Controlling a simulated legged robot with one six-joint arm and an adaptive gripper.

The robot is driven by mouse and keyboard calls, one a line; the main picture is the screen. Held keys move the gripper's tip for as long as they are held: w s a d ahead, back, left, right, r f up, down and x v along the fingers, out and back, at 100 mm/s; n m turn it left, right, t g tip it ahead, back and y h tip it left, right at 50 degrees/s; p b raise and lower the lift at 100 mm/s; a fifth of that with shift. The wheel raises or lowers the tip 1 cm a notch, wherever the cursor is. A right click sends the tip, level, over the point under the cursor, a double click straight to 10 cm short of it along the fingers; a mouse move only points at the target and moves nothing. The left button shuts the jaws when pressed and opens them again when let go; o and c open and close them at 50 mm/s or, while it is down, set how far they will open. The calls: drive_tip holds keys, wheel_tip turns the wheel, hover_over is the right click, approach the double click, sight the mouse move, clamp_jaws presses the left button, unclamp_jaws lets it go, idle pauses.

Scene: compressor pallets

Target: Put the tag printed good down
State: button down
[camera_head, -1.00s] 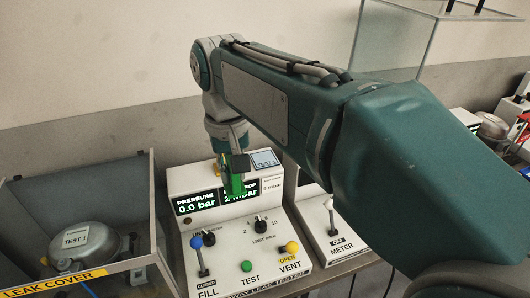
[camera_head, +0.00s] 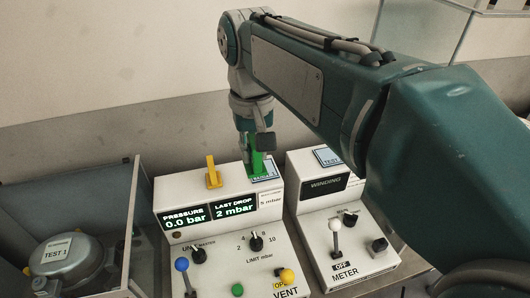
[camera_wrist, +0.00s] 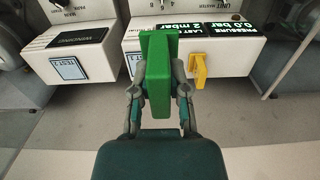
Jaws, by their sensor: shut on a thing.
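My gripper (camera_head: 255,146) points down and is shut on a green tag (camera_head: 257,164), over the back top of the leak tester (camera_head: 170,196). The tag also shows in the wrist view (camera_wrist: 157,75), upright between the two fingers (camera_wrist: 158,95). No print can be read on it. Below it in the head view is a pale blue-framed plate (camera_head: 268,178) on the tester's top, partly hidden by the tag. I cannot tell whether the tag touches the plate. A yellow tag (camera_head: 213,172) stands on the tester's top, left of my gripper.
The winding meter box (camera_head: 330,190) stands right of the tester, with another blue-framed plate (camera_head: 327,156) on top. At the left, a clear-walled leak cover (camera_head: 95,190) stands by a grey compressor labelled TEST 1 (camera_head: 68,262). Levers and knobs fill the tester's front.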

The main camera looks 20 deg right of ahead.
drive_tip(key=w+d+f, duration=0.1)
drive_tip(key=w+f, duration=0.2)
drive_tip(key=w+d+f, duration=0.2)
drive_tip(key=w, duration=0.2)
drive_tip(key=w+d+f, duration=0.1)
drive_tip(key=w+f, duration=0.2)
drive_tip(key=w, duration=0.1)
drive_tip(key=shift+d+f, duration=0.35)
drive_tip(key=shift+d, duration=0.05)
drive_tip(key=f, duration=0.4)
drive_tip(key=shift+w+a, duration=0.35)
drive_tip(key=shift+d+f, duration=0.1)
drive_tip(key=shift+d, duration=0.2)
drive_tip(key=c, duration=0.6)
unclamp_jaws()
drive_tip(key=shift+a, duration=0.15)
drive_tip(key=shift+a, duration=0.1)
